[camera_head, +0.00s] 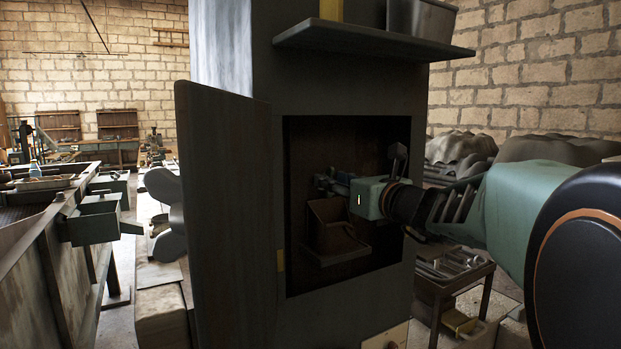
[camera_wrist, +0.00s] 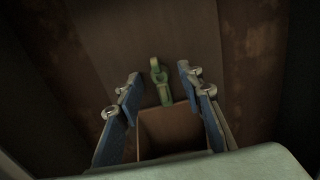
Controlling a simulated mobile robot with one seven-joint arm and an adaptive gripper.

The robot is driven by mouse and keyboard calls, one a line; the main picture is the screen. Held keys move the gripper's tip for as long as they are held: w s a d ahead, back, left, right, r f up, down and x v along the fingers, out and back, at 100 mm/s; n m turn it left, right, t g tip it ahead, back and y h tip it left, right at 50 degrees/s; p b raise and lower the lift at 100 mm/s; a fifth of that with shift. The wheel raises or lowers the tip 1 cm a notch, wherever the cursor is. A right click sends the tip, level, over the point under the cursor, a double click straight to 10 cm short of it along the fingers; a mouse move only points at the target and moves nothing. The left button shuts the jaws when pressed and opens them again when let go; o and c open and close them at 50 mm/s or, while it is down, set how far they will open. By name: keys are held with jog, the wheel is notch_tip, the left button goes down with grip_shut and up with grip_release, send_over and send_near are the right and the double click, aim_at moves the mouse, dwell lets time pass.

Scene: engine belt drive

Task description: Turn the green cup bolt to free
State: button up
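The green cup bolt (camera_wrist: 160,80) shows in the wrist view on the brown back wall, upright, with a small ring-like upper part. Below it is a brown open-topped cup (camera_wrist: 172,130), which also shows inside the dark recess in the head view (camera_head: 328,228). My gripper (camera_wrist: 159,76) is open and empty, its two blue-padded fingers apart to the left and right of the bolt. Depth between fingertips and bolt is hard to tell. In the head view my gripper (camera_head: 333,186) reaches into the recess above the cup; I cannot make out the bolt there.
The recess sits in a grey cabinet (camera_head: 345,312) with its door (camera_head: 225,190) swung open at the left. A shelf (camera_head: 375,39) juts out above the opening, bearing a grey bin (camera_head: 420,18). A low table (camera_head: 450,285) stands at the right.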

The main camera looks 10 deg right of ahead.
jog(key=shift+w+a, duration=0.2)
jog(key=shift+w, duration=0.2)
jog(key=shift+s, duration=0.1)
jog(key=shift+c, duration=0.4)
grip_shut()
